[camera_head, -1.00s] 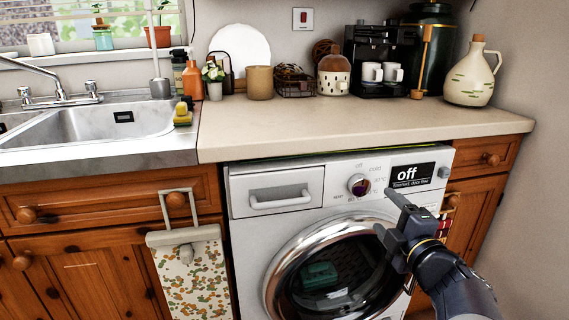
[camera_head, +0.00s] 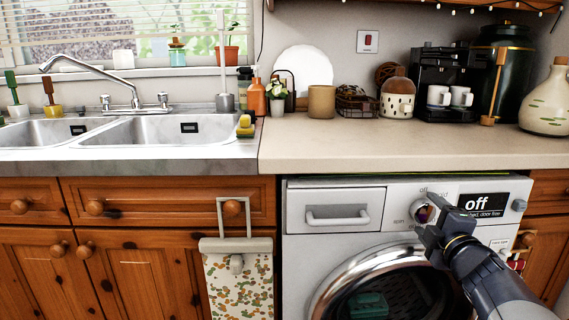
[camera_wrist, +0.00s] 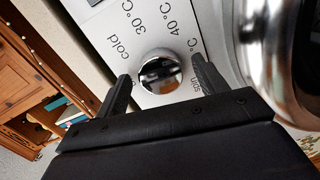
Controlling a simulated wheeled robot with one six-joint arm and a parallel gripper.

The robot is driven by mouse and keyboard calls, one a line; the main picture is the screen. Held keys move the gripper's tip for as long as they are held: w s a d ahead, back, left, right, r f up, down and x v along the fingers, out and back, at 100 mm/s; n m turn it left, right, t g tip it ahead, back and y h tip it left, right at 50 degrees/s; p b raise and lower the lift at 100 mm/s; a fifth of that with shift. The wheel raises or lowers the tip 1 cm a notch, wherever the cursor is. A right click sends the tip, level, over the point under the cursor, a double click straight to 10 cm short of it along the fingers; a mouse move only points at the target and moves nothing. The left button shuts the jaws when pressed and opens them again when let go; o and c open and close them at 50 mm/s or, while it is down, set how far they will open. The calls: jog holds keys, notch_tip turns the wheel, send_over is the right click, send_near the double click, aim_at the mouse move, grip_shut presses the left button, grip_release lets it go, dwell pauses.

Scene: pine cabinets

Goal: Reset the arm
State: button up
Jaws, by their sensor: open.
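My gripper (camera_head: 428,218) is in front of the washing machine (camera_head: 298,250), close to its round dial (camera_head: 424,213). In the wrist view, my gripper (camera_wrist: 165,88) is open, with its two dark fingers apart and the chrome dial (camera_wrist: 160,72) showing between their tips. I cannot tell whether the fingers touch the dial. The machine's display (camera_head: 484,207) reads "off". Its round door (camera_head: 345,290) looks closed, with a green item (camera_head: 369,305) behind the glass.
The beige counter (camera_head: 400,148) above the machine holds a coffee machine (camera_head: 447,85), jars and a white jug (camera_head: 547,103). A steel sink (camera_head: 150,128) is at the left. A towel (camera_head: 240,280) hangs on the cabinet left of the machine.

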jog(key=shift+s, duration=0.1)
jog(key=s+p, duration=0.4)
jog(key=s, duration=0.6)
jog(key=w+b, duration=0.4)
jog(key=w, duration=0.6)
jog(key=shift+w+a+f, duration=0.1)
jog(key=shift+w+f, duration=0.05)
jog(key=shift+w, duration=0.2)
jog(key=shift+s+r+m+p, duration=0.15)
jog(key=shift+r+m+p, duration=0.2)
jog(key=shift+m+p, duration=0.35)
jog(key=m+p, duration=0.4)
jog(key=m, duration=0.1)
jog(key=shift+s+y, duration=0.1)
jog(key=shift+y, duration=0.2)
jog(key=m+p, duration=0.4)
jog(key=m, duration=0.1)
jog(key=shift+f+m+p, duration=0.1)
jog(key=shift+m+p, duration=0.2)
jog(key=m+p, duration=0.5)
jog(key=m, duration=0.1)
jog(key=shift+y, duration=0.3)
jog(key=m+p, duration=0.1)
jog(key=m, duration=0.1)
jog(key=m+p, duration=0.1)
jog(key=shift+f+m, duration=0.2)
jog(key=shift+m, duration=0.2)
